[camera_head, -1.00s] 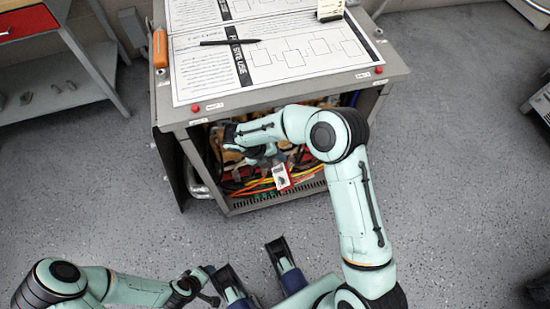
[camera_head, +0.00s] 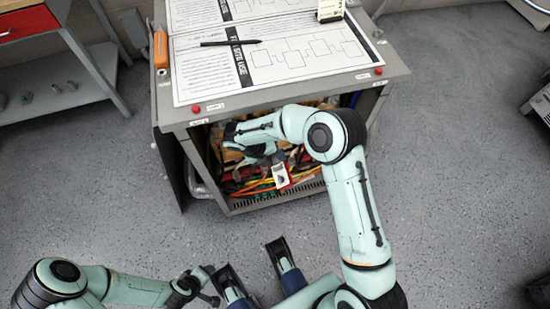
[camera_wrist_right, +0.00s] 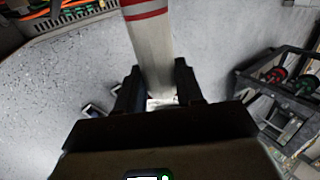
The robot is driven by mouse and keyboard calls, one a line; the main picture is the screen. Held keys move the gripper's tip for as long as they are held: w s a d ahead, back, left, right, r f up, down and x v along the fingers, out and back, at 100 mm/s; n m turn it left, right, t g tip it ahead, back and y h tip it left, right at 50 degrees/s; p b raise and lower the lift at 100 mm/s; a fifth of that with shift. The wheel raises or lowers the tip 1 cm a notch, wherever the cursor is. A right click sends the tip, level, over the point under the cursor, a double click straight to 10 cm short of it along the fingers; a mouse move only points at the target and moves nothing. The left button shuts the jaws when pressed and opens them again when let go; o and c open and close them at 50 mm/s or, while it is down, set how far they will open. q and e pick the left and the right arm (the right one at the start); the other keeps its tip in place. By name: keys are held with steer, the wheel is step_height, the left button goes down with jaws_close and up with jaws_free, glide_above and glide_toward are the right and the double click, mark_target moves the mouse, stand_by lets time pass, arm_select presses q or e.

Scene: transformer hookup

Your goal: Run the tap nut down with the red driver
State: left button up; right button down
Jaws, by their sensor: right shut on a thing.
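My right gripper (camera_head: 268,157) is at the open front of the grey cabinet (camera_head: 182,121), with its arm reaching in from the right. It is shut on a red and white thing (camera_head: 281,177), which I take to be the red driver. In the right wrist view the held thing shows as a pale bar with red bands (camera_wrist_right: 148,38), between the black fingers of my right gripper (camera_wrist_right: 158,84). The driver's working end is not clear. I cannot make out the tap nut. My left gripper (camera_head: 206,287) is low at the left, away from the cabinet, its fingers too small to judge.
Orange, yellow and green cables (camera_head: 262,187) fill the cabinet bottom close to the driver. Printed sheets (camera_head: 310,65) and a black pen (camera_head: 230,42) lie on the cabinet top. A grey shelf unit (camera_head: 60,72) stands at the left.

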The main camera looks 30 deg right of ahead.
steer(key=shift+w+d, duration=0.15)
steer(key=shift+w, duration=0.4)
